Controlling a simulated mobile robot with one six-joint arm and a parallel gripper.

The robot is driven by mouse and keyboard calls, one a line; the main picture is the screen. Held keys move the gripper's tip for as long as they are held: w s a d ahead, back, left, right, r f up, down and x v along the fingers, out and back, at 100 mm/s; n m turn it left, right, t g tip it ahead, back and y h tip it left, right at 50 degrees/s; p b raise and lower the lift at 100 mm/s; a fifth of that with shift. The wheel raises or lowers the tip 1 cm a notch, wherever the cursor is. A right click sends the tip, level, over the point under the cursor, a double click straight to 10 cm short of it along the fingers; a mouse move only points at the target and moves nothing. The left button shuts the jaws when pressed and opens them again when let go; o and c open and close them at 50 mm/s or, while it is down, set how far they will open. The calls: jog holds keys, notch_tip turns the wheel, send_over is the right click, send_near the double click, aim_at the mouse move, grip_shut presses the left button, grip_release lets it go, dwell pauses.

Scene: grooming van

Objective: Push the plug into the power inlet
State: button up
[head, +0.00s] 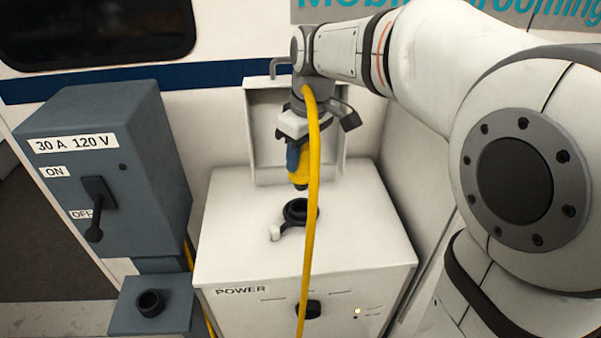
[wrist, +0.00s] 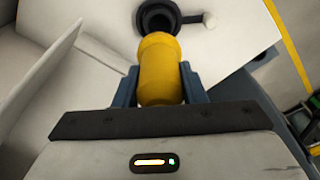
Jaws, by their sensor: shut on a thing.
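A yellow plug (head: 300,178) with a yellow cable (head: 312,230) is held in my gripper (head: 294,160), nose down. In the wrist view the plug (wrist: 160,68) sits between my gripper's two blue-grey fingers (wrist: 160,88), which are shut on it. The power inlet (head: 297,211) is a round black socket on top of the white power box (head: 235,215). The plug is above the inlet and apart from it in the head view. In the wrist view the inlet (wrist: 158,17) shows just beyond the plug's end, partly hidden by it. A small light-coloured latch (head: 276,233) lies beside the inlet.
A grey switch box (head: 150,190) labelled 30 A 120 V stands at the left, its lever near OFF. A grey socket block (head: 160,315) is below it. A raised white lid (head: 257,130) stands behind the inlet. The cable hangs in front of the power box.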

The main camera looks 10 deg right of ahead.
jog(key=shift+r+p, duration=1.8)
jog(key=shift+r, duration=1.15)
jog(key=shift+f, duration=0.1)
